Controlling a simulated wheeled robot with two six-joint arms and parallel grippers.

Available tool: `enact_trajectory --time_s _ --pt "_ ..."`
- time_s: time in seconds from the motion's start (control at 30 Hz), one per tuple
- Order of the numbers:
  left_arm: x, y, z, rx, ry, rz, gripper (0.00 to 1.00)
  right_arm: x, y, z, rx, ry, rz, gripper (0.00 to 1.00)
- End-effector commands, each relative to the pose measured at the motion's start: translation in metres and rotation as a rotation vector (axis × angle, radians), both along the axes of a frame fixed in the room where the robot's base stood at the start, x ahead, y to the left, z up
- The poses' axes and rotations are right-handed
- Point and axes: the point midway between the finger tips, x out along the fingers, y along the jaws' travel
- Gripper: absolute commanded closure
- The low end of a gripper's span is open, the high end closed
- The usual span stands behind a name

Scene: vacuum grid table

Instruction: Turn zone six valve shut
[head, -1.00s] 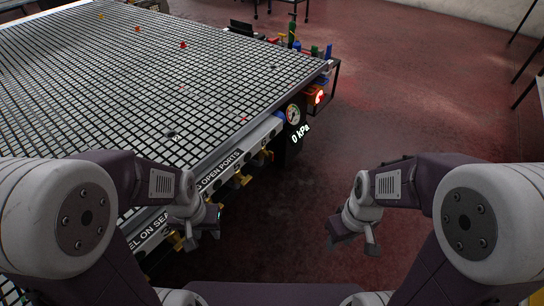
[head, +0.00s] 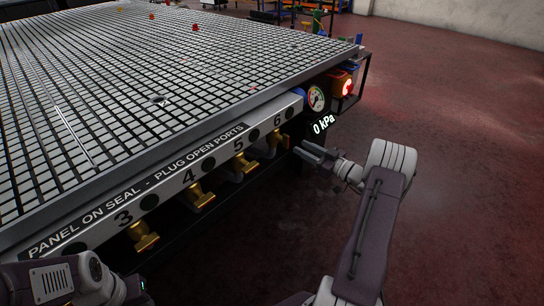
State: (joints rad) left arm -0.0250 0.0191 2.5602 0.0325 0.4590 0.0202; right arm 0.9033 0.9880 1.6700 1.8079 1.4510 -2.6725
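The zone six valve (head: 274,143) is a small brass handle under the number 6 at the far end of the table's front rail (head: 226,150). Its exact handle angle is too small to tell. My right gripper (head: 306,153) is just to the right of this valve, with its fingers pointing left towards it. The fingers look apart with nothing between them, and a gap shows between them and the valve. My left arm is at the bottom left, and its gripper (head: 138,288) is only partly in view by the lower edge.
Brass valves for zone 5 (head: 243,169), zone 4 (head: 199,195) and zone 3 (head: 143,238) line the rail. A gauge (head: 316,97) with a "0 kPa" readout and a lit red box (head: 346,86) stand right of zone six. The red floor (head: 455,150) is clear.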

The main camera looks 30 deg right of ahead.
Motion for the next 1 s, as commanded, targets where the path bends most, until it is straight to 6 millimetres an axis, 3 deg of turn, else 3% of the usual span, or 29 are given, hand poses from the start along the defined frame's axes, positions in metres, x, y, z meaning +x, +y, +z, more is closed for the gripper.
enact_trajectory --time_s 0.23,0.5,0.7,1.0 --pt "0.0 0.0 -0.003 0.0 -0.001 0.0 0.64 0.003 -0.003 -0.002 -0.002 0.001 -0.01 0.67" --pt "0.0 0.0 -0.016 0.0 -0.001 0.0 0.64 0.053 0.019 -0.003 -0.002 0.0 -0.007 0.67" --pt "0.0 0.0 -0.021 0.0 -0.001 0.0 0.64 0.077 0.028 -0.002 -0.002 0.002 -0.009 0.67" --pt "0.0 0.0 -0.02 0.0 0.0 0.0 0.64 0.081 0.03 -0.001 -0.001 0.003 -0.01 0.67"
